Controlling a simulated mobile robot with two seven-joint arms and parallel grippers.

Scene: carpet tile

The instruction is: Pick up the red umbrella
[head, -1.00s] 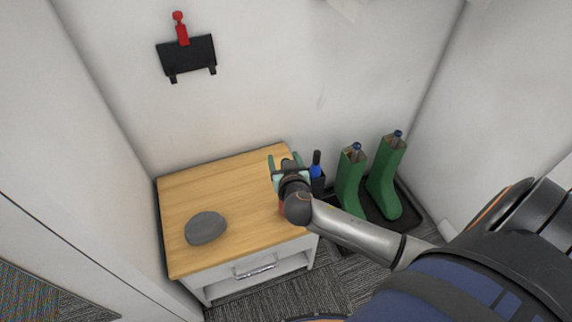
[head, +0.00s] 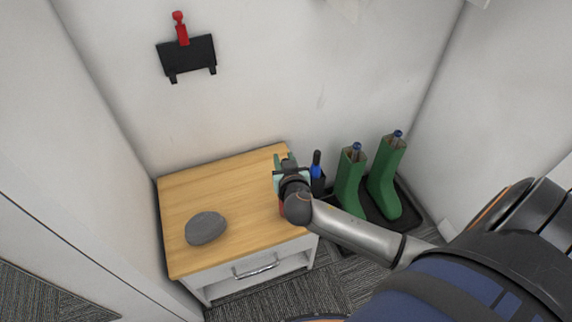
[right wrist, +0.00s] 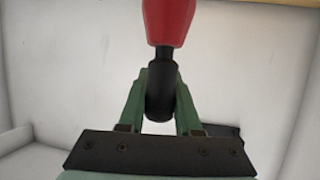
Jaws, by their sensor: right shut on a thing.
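The red umbrella (right wrist: 168,20) shows at the top of the right wrist view, with its black handle (right wrist: 160,90) between my green fingers. My right gripper (right wrist: 158,76) is shut on that handle. In the head view my right gripper (head: 286,160) is over the right edge of the wooden cabinet top. A small red patch of the umbrella (head: 282,208) shows beside my wrist; the rest is hidden behind my arm. I cannot tell whether its lower end rests in a holder. My left gripper is not in view.
A blue umbrella (head: 316,171) with a black handle stands in a dark holder (head: 319,187) close right of my gripper. Green boots (head: 382,178) stand on a black tray (head: 407,215). A grey object (head: 206,228) lies on the cabinet top (head: 220,185). A black wall rack (head: 187,60) hangs behind.

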